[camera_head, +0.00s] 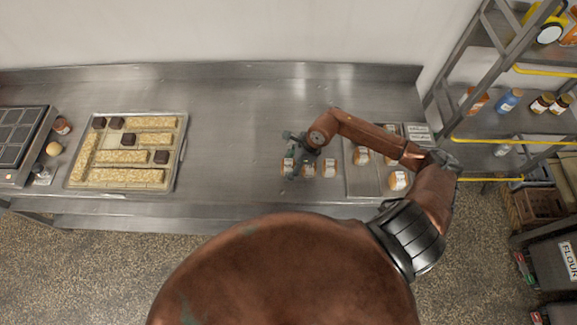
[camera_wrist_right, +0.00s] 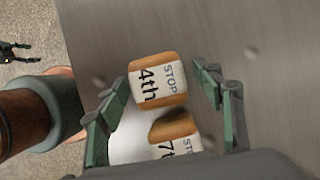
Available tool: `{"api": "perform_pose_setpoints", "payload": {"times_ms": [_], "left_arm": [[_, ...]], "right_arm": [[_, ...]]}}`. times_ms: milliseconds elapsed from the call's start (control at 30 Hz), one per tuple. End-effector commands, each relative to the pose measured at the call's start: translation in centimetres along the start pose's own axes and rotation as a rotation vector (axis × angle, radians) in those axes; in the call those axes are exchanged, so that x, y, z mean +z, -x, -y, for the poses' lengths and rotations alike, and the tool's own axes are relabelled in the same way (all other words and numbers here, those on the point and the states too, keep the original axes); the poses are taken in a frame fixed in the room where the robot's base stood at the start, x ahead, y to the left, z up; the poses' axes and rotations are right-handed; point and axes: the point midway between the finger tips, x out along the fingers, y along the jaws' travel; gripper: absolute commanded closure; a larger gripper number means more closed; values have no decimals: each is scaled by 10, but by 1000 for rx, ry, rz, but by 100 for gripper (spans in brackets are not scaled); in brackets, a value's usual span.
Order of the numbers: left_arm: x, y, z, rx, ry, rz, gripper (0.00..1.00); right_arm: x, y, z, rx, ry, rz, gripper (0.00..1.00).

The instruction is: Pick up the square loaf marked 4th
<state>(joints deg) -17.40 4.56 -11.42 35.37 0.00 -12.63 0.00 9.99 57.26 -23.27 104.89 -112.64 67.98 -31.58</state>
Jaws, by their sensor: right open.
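The square loaf marked 4th (camera_wrist_right: 158,80) shows in the right wrist view, a brown-crusted block with a white "4th STOP" label. My right gripper (camera_wrist_right: 162,88) is open, its green fingers to either side of this loaf in the picture with gaps between. I cannot tell if the fingertips are down around it or still above. In the head view my right gripper (camera_head: 297,148) is over the left end of a short row of loaves. The leftmost loaf (camera_head: 288,167) there is partly hidden. A small dark two-fingered gripper, apparently my left (camera_wrist_right: 18,52), shows at the wrist view's left edge.
A loaf with a "7" label (camera_wrist_right: 175,135) sits close beside the 4th loaf. A tray (camera_head: 350,188) with more labelled loaves lies to the right, partly under my arm. A tray of pale and dark blocks (camera_head: 180,150) is at left. The steel counter (camera_head: 230,130) between is clear.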

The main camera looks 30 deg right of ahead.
Motion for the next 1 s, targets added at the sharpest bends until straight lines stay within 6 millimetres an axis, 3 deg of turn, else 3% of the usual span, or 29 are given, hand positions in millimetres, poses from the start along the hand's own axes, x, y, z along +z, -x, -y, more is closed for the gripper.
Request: {"api": "perform_pose_setpoints", "payload": {"times_ms": [333,1000], "left_arm": [[-7,1,1,-1,-2,-9,43],[-6,1,1,0,-3,-8,43]], "right_arm": [[1,-11,0,0,3,0,39],[2,-10,0,1,3,1,85]]}}
